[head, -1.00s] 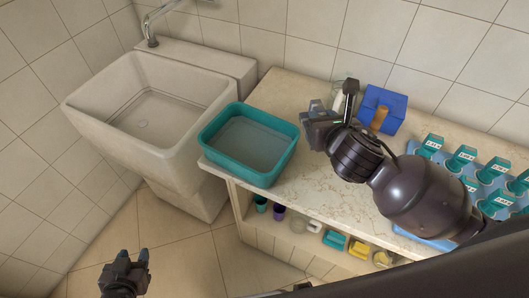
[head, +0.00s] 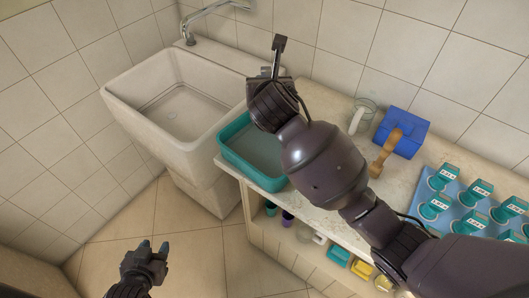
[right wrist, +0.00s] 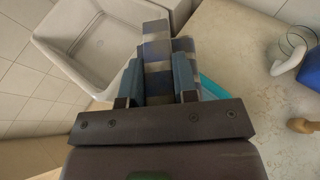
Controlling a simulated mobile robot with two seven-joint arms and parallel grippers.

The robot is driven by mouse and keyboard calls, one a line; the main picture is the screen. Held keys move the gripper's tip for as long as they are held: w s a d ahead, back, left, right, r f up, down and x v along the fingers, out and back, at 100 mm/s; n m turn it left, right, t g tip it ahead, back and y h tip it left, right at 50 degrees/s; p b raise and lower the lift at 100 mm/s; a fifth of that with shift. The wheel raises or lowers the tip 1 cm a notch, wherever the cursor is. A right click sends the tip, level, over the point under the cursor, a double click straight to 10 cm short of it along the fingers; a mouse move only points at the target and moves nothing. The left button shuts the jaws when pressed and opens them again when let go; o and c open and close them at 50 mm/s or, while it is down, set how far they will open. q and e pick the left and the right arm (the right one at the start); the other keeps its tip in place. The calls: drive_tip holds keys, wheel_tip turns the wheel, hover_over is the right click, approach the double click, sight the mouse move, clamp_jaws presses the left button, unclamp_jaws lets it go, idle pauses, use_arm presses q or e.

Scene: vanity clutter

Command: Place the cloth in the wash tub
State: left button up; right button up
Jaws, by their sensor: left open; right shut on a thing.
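The teal wash tub (head: 252,176) stands at the left end of the counter, beside the sink. My right arm covers its right part. My right gripper (right wrist: 158,82) is shut on a grey, blue and beige checked cloth (right wrist: 157,52), which sticks out past the fingers. In the head view this gripper (head: 268,78) is raised near the tub's back edge, and the cloth is mostly hidden there. In the right wrist view a strip of the tub (right wrist: 212,88) shows just right of the fingers. My left gripper (head: 153,250) is open and empty, low over the floor.
A white sink (head: 135,105) with a tap (head: 205,12) is left of the tub. A glass jar (head: 364,112), a blue box (head: 402,132), a wooden-coloured item (head: 384,155) and a blue tray of teal-labelled items (head: 452,215) stand to the right. Cups and boxes fill the shelf below.

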drive_tip(key=shift+a, duration=0.25)
use_arm(q)
drive_tip(key=shift+w+d+f+b, duration=0.2)
drive_tip(key=shift+w+b, duration=0.1)
drive_tip(key=shift+b, duration=0.5)
use_arm(e)
drive_tip(key=shift+f, duration=9.85)
use_arm(q)
drive_tip(key=shift+f, duration=0.1)
use_arm(e)
drive_tip(key=shift+f, duration=0.65)
drive_tip(key=o, duration=0.9)
drive_tip(key=shift+r, duration=0.1)
